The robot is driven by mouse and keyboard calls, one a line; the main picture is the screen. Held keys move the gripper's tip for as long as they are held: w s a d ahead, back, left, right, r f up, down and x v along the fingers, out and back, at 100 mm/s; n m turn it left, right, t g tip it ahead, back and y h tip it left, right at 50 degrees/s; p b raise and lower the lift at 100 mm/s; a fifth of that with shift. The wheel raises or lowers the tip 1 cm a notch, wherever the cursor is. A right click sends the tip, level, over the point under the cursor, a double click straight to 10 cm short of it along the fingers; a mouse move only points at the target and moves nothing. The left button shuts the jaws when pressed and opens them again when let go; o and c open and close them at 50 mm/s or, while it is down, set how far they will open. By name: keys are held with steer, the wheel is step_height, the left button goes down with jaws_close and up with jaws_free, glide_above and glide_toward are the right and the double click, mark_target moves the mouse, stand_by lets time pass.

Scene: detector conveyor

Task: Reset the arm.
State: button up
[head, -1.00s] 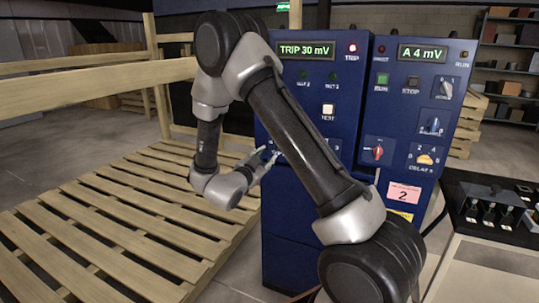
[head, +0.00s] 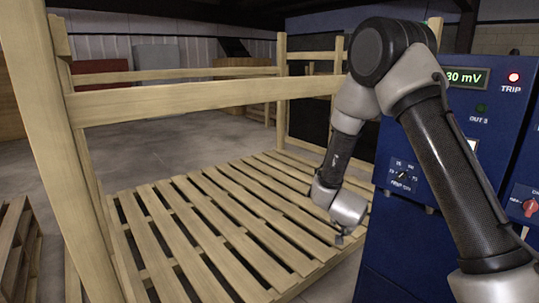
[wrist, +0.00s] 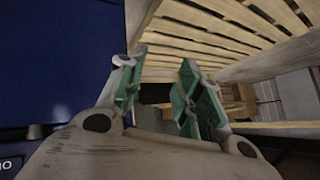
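My gripper (wrist: 158,78) is open and empty in the wrist view. Its two green-padded fingers stand apart with only background between them. In the head view my gripper (head: 340,238) shows small and partly hidden below my wrist, in front of the slatted wooden platform and just left of the blue cabinet. My arm is bent, with its elbow high and the forearm hanging down.
The blue cabinet (head: 400,240) stands close at the right, with a lit red trip lamp (head: 514,77) and a rotary knob (head: 402,176). The railed wooden platform (head: 215,215) fills the middle. Grey floor (head: 190,128) shows behind it.

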steer(key=s+a+r+n+g+y, duration=0.25)
steer(key=s+r+n, duration=0.2)
steer(key=s, duration=0.35)
steer(key=s+a+r+n+g+y, duration=0.1)
steer(key=s+r+n+g+y, duration=0.25)
steer(key=s+r, duration=0.35)
steer(key=s+d+r+t+h, duration=0.1)
steer(key=s+d+r, duration=0.6)
steer(key=s+r, duration=0.1)
steer(key=s+d+r+h, duration=0.2)
steer(key=s+d+r, duration=0.4)
steer(key=s+r, duration=0.2)
steer(key=s, duration=0.2)
steer(key=shift+s+d+r+n+t, duration=0.3)
steer(key=shift+s+d+n+t, duration=0.05)
steer(key=shift+s+n+t, duration=0.05)
